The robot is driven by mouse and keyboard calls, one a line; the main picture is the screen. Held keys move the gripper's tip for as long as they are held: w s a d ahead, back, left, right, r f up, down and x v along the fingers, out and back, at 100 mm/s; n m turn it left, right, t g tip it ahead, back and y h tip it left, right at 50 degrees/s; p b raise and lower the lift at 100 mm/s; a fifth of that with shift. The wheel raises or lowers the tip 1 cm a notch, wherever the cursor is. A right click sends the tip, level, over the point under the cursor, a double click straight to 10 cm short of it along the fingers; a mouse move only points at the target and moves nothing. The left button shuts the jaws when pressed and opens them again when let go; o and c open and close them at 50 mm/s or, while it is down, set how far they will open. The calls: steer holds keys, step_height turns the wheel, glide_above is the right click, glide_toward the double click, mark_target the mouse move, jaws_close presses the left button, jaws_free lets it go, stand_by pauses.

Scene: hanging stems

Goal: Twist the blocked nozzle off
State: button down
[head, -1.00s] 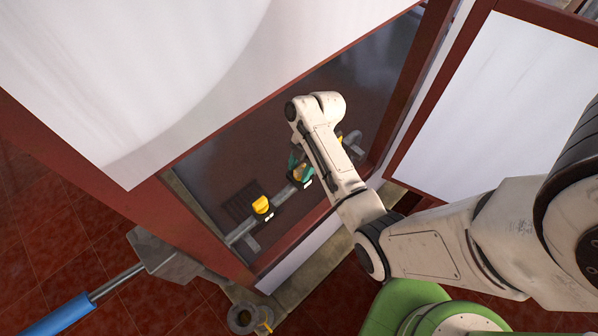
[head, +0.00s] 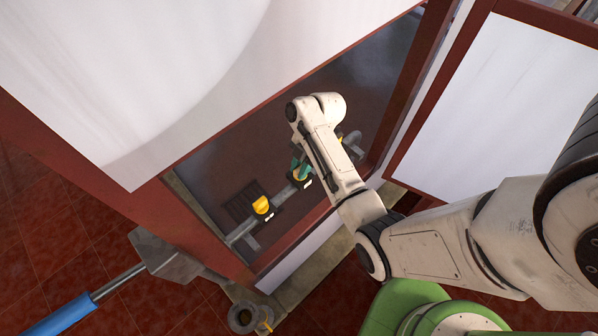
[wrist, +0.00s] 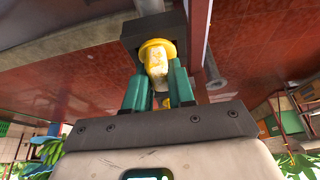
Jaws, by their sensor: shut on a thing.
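A grey pipe (head: 279,199) runs across the opening in the red frame. One yellow nozzle (head: 261,205) sits on it, to the left of my gripper and apart from it. My gripper (head: 303,170) has teal fingers and is at a second fitting further right along the pipe. In the wrist view a yellow nozzle (wrist: 157,57) stands between the two teal fingers, and my gripper (wrist: 156,78) is shut on it. In the head view the fingers and my arm mostly hide this nozzle. I cannot tell from the look of the nozzles which is blocked.
A large white panel (head: 130,70) hangs over the upper left, and another white panel (head: 500,105) stands at the right. The red frame (head: 205,235) edges the opening. A grey flanged pipe end (head: 242,318) is on the floor below. A dark grate (head: 243,200) lies behind the pipe.

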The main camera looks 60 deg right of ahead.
steer(key=m+t+p, duration=0.1)
steer(key=m+p, duration=0.1)
steer(key=m, duration=0.1)
steer(key=shift+r+h, duration=0.15)
steer(key=shift+h, duration=0.15)
steer(key=shift+m+t+p, duration=0.3)
steer(key=shift+m+p, duration=0.05)
steer(key=shift+m, duration=0.45)
steer(key=shift+m+p, duration=0.4)
steer(key=shift+m, duration=0.1)
steer(key=shift+m+t+h+p, duration=0.4)
steer(key=shift+m+h+p, duration=0.25)
steer(key=shift+m, duration=0.55)
steer(key=shift+m+h, duration=0.25)
steer(key=shift+m, duration=0.45)
